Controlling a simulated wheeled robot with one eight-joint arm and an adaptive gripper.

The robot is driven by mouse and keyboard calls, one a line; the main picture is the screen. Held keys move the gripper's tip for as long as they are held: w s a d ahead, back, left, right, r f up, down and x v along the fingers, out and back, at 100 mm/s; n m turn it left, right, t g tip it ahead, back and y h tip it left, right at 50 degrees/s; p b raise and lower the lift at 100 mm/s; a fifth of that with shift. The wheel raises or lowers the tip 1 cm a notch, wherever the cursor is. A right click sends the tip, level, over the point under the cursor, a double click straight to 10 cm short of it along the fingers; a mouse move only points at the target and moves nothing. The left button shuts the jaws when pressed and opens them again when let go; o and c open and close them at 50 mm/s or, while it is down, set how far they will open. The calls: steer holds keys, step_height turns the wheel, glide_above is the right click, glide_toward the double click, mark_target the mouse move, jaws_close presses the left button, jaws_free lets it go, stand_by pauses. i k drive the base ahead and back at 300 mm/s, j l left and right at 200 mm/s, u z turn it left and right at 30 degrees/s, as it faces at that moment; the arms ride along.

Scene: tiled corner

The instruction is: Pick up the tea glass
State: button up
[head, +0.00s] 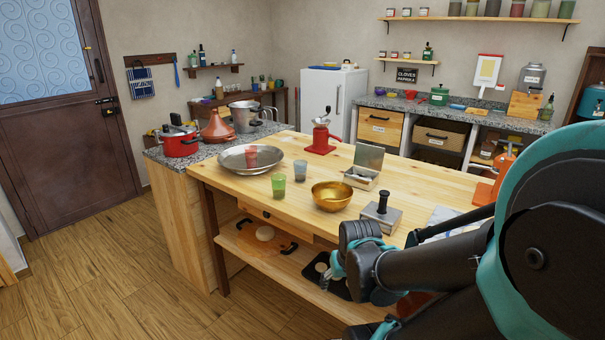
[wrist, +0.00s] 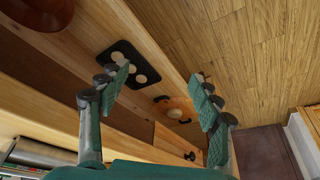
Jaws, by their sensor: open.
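Three small glasses are at the left of the wooden table (head: 325,165). A green glass (head: 278,185) stands near the front edge, a grey-blue glass (head: 300,169) stands behind it, and a red glass (head: 251,157) is in the wide metal pan (head: 232,161). I cannot tell which one is the tea glass. My gripper (head: 338,268) is at the table's front side, to the right of and nearer than the glasses. In the wrist view my gripper (wrist: 160,82) has its two fingers spread wide with nothing between them. No glass shows in the wrist view.
A brass bowl (head: 332,195), a black-handled metal block (head: 382,211), an open metal box (head: 364,168) and a red grinder (head: 321,137) stand on the table. The lower shelf holds a dark holed tray (wrist: 128,63) and a wooden board (wrist: 177,111). Floor (head: 110,275) at left is clear.

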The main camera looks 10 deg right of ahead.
mark_target(300, 172)
steer(key=i+j, duration=0.1)
steer(key=j, duration=0.35)
steer(key=i+j, duration=0.1)
steer(key=j, duration=0.3)
steer(key=j+u, duration=0.1)
steer(key=j, duration=0.35)
steer(key=i+j, duration=0.2)
steer(key=j, duration=0.2)
steer(key=i+j, duration=0.1)
steer(key=j, duration=0.35)
steer(key=i+j, duration=0.1)
steer(key=j, duration=0.3)
steer(key=i+l, duration=0.1)
steer(key=l, duration=0.45)
steer(key=u, duration=0.05)
